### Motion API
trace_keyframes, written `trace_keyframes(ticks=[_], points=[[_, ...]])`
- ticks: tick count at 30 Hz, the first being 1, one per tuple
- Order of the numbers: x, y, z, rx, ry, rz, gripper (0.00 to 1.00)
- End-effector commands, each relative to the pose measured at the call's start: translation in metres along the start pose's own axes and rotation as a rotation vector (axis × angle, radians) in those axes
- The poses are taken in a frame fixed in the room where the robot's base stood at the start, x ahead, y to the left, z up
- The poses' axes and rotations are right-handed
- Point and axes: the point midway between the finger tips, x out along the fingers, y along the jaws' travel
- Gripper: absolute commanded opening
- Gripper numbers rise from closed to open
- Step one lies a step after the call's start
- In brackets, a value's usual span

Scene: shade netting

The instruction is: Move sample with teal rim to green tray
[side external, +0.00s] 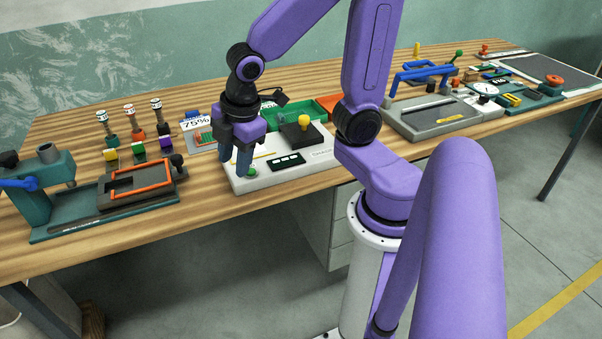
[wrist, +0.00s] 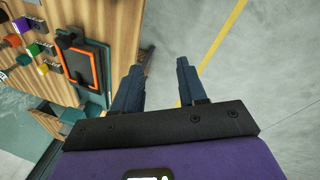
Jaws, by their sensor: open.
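The green tray (side external: 284,113) sits at the back of the bench, behind the white device and beside an orange-red tray. I cannot make out a sample with a teal rim for certain. A small reddish and green patch (side external: 203,139) lies below the 75% card, partly hidden by my gripper, and its rim colour is unclear.
The white device (side external: 268,178) carries a dark block with a yellow knob. An orange-rimmed frame (side external: 137,192) stands left, beside a teal press (side external: 50,185) and several stamp-like handles. The orange-red tray (side external: 330,103) is behind my arm. Grey fixtures (side external: 430,118) fill the right. The bench's front edge is close.

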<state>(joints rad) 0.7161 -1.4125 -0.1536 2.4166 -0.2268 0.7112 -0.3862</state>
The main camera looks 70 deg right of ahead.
Motion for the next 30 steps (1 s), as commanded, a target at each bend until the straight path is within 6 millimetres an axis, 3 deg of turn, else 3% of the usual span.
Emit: trace_keyframes(ticks=[6,12,18,30], points=[[-0.019,-0.073,0.012,0.081,-0.011,-0.116,0.41],[-0.032,-0.118,0.029,0.131,-0.046,-0.189,0.41],[-0.036,-0.132,0.036,0.148,-0.062,-0.213,0.41],[-0.036,-0.132,0.035,0.148,-0.062,-0.213,0.41]])
